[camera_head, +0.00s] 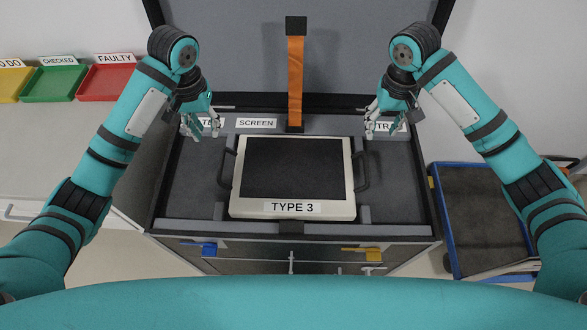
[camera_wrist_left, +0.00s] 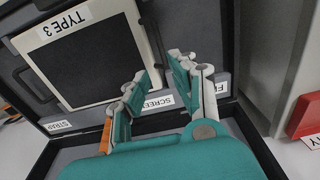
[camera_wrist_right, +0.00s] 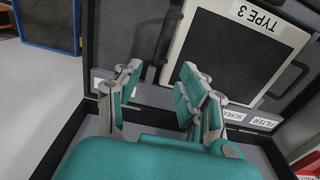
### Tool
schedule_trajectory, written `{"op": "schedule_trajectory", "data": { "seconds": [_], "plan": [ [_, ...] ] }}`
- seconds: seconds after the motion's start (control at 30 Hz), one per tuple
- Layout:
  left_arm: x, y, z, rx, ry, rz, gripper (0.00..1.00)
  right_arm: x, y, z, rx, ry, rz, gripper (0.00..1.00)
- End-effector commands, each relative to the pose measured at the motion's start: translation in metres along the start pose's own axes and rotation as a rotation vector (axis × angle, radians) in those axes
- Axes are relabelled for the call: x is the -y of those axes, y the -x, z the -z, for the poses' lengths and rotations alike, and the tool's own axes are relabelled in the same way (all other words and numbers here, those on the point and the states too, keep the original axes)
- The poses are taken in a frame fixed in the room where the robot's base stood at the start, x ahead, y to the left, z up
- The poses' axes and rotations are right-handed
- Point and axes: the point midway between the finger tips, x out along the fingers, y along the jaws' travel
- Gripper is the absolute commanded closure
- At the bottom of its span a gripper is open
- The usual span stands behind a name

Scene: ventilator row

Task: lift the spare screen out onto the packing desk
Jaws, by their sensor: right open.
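The spare screen (camera_head: 293,178) is a cream panel with a dark face and a TYPE 3 label. It lies in the grey foam of an open dark case (camera_head: 400,190), with a black handle on its left and right sides. It also shows in the left wrist view (camera_wrist_left: 88,55) and the right wrist view (camera_wrist_right: 237,50). My left gripper (camera_head: 203,130) is open and empty above the case's back left, apart from the left handle (camera_head: 227,168). My right gripper (camera_head: 383,130) is open and empty above the back right, apart from the right handle (camera_head: 361,170).
An orange strap (camera_head: 295,80) hangs from the raised lid (camera_head: 350,50). Green (camera_head: 53,83) and red (camera_head: 104,82) trays stand on a pale desk (camera_head: 60,150) at left, whose front is clear. A blue-edged bin (camera_head: 480,225) stands right of the case.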

Motion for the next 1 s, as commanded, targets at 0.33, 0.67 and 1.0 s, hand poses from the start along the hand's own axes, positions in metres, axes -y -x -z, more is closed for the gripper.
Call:
{"op": "schedule_trajectory", "data": {
  "seconds": [0.33,0.67,1.0],
  "plan": [
    [-0.002,-0.012,0.0,-0.001,-0.001,-0.005,0.75,0.001,-0.012,0.0,0.001,0.001,0.002,0.6],
    [-0.001,-0.068,-0.002,0.006,0.001,-0.003,0.75,0.001,-0.067,-0.001,0.003,0.001,0.001,0.6],
    [0.0,-0.134,-0.001,0.002,-0.001,0.0,0.75,0.001,-0.134,0.0,0.001,0.0,0.0,0.6]
  ]
}}
